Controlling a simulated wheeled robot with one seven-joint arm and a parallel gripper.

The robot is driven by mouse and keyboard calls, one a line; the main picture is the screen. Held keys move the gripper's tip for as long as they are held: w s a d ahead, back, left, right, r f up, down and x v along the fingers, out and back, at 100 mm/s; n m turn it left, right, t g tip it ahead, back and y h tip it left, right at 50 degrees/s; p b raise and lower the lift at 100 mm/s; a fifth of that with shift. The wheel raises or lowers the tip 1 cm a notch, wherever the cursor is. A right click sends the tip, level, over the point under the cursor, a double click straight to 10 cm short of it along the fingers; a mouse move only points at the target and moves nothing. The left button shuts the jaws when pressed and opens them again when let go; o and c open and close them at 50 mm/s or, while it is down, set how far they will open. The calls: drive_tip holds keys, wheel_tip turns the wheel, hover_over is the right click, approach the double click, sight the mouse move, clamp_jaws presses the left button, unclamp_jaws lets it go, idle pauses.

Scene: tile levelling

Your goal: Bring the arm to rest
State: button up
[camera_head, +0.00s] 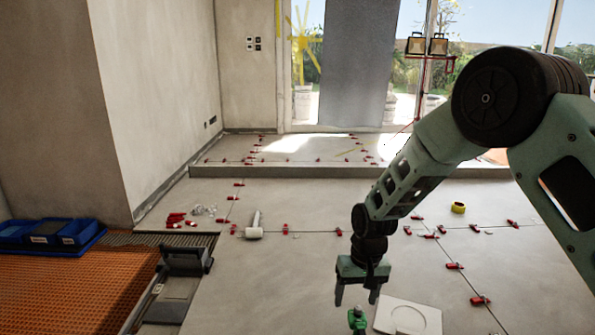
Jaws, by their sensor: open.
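My gripper (357,297) hangs at the lower middle of the head view, pointing down. Its two fingers are apart with nothing seen between them. My green arm comes in from the right, bent at a high elbow. A small green object (357,320) stands just below the fingertips, cut by the bottom edge of the picture. I cannot tell whether the fingers touch it.
A white plate with a round mark (408,318) lies right of the gripper. Red clips line the tile joints, with a white mallet (254,227) and yellow tape roll (458,208) among them. Blue bins (48,234) stand left. A step (300,172) crosses behind.

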drive_tip(key=s+a+r+n+p, duration=0.2)
drive_tip(key=s+a+r+n, duration=0.15)
drive_tip(key=s+r, duration=1.25)
drive_tip(key=s+d+r+n+p, duration=0.1)
drive_tip(key=s+d+r, duration=0.15)
drive_tip(key=s, duration=0.55)
drive_tip(key=s+d+r+n+p, duration=0.15)
drive_tip(key=s+r, duration=0.25)
drive_tip(key=s, duration=0.4)
wheel_tip(320, 180, up, 37)
drive_tip(key=p, duration=3.7)
drive_tip(key=shift+w+a+r, duration=0.15)
drive_tip(key=shift+a+r, duration=0.05)
drive_tip(key=shift+a, duration=0.1)
